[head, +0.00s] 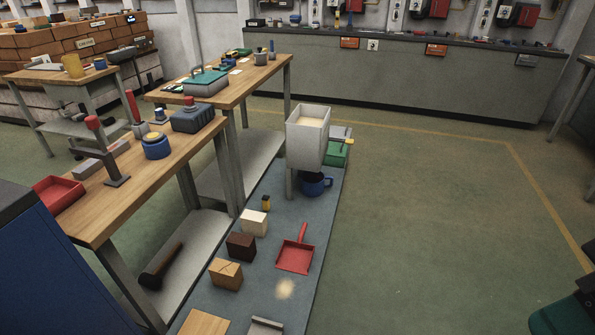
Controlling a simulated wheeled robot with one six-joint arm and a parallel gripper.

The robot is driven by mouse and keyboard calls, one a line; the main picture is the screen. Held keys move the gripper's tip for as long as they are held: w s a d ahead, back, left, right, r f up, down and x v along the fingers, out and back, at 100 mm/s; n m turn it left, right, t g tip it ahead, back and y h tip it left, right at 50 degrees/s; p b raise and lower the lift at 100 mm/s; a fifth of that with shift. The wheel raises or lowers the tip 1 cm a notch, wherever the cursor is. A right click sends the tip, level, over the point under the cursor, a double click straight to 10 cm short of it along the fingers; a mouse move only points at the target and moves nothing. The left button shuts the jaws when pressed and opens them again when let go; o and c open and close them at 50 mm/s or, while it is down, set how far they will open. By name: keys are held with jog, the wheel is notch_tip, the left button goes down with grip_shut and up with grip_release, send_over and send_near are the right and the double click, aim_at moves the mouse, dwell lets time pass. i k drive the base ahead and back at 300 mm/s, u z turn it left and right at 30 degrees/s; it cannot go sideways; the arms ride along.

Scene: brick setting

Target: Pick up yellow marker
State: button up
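No clear pen-shaped yellow marker shows in the head view. A small upright yellow and dark object (266,202) stands on the blue-grey mat (205,292), just behind a cream block (254,223). It is too small to tell whether it is the marker. A larger yellow cylinder (72,66) stands on the far left table. My gripper is not in view.
On the mat are a dark brown block (241,246), a tan block (226,274), a red dustpan (296,255), a blue mug (315,184) and a pale hopper (307,137) on legs. Wooden workbenches (150,180) line the left.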

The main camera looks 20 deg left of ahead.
aim_at(265, 199)
jog(key=i, duration=3.7)
jog(key=u, duration=3.7)
